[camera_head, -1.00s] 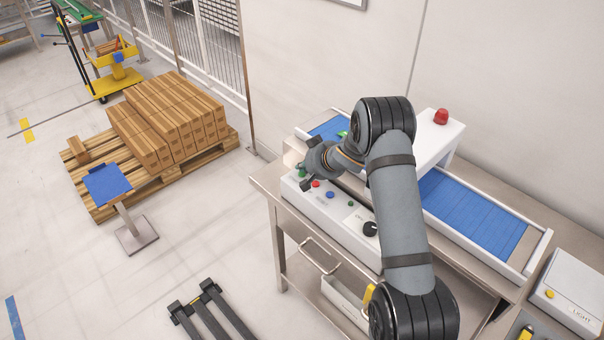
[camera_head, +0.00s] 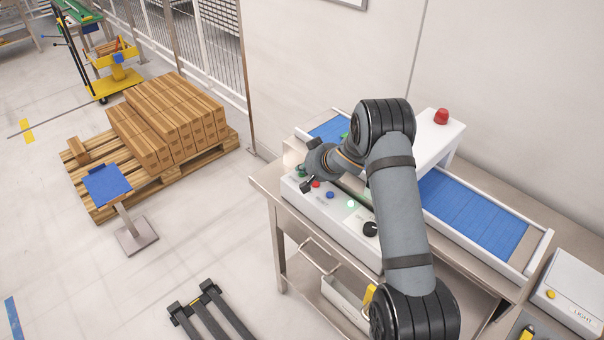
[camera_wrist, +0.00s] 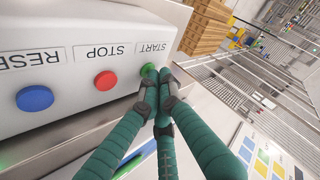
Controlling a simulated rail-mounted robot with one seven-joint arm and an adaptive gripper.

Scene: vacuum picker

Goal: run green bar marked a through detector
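The detector (camera_head: 420,141) is a white arch over a blue conveyor belt (camera_head: 470,218), with a red lamp on top. A small green patch (camera_head: 345,136), perhaps the green bar, shows beside my arm at the belt's far left; no letter is readable. My gripper (camera_head: 306,180) is at the left end of the control panel (camera_head: 335,213). In the wrist view, its teal fingers (camera_wrist: 158,76) are drawn together, holding nothing visible. One fingertip is at the green START button (camera_wrist: 149,70) and partly covers it; I cannot tell how far the button is pressed.
The red STOP button (camera_wrist: 105,81) and blue RESET button (camera_wrist: 35,98) are beside START. A black knob (camera_head: 370,229) is further right on the panel. A grey box (camera_head: 567,295) stands at the table's right. Cartons (camera_head: 165,125) on a pallet and a blue-topped stand (camera_head: 107,184) are at left.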

